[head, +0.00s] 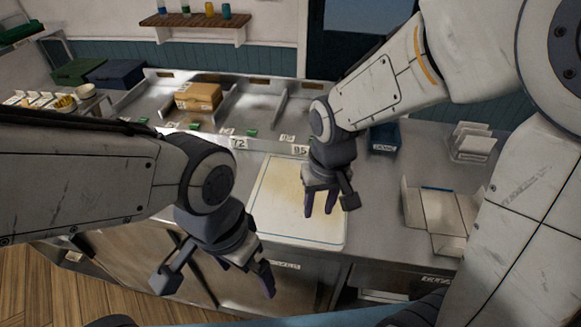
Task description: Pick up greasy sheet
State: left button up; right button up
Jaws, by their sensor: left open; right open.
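The greasy sheet (285,217) is a pale rectangle with yellowish stains and a thin dark border line. It lies flat on the steel counter in the middle of the head view. My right gripper (320,206) is open and empty, pointing down over the sheet's right part. Whether its fingers touch the sheet cannot be told. My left gripper (250,282) is open and empty, near the counter's front edge, to the left of and in front of the sheet. My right gripper hides part of the sheet's right side.
A folded-open pale carton (430,208) and a stack of white trays (472,141) stand on the right of the counter. A dark blue bin (384,136) is behind. Steel bays with a brown box (198,97) line the back.

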jog(key=w+d+r+m+p, duration=0.2)
jog(key=w+d+m+p, duration=0.2)
jog(key=w+d, duration=0.4)
jog(key=shift+m+h, duration=0.3)
jog(key=shift+h, duration=0.1)
jog(key=f, duration=0.1)
jog(key=w+d+f, duration=0.1)
jog(key=f, duration=0.1)
jog(key=f+p, duration=0.1)
jog(key=f, duration=0.1)
jog(key=shift+w+d, duration=0.3)
jog(key=shift+d, duration=0.05)
jog(key=shift+w+f+p, duration=0.1)
jog(key=shift+f+p, duration=0.4)
jog(key=shift+f, duration=0.3)
jog(key=f, duration=0.1)
jog(key=f+p, duration=0.1)
jog(key=f, duration=0.1)
jog(key=shift+w+d+f, duration=0.1)
jog(key=shift+w+d, duration=0.05)
jog(key=shift+w, duration=0.05)
jog(key=shift+w+f, duration=0.1)
jog(key=shift+f, duration=0.4)
pick_arm(q)
notch_tip(320, 180, up, 10)
jog(key=shift+f, duration=0.25)
pick_arm(e)
grip_shut()
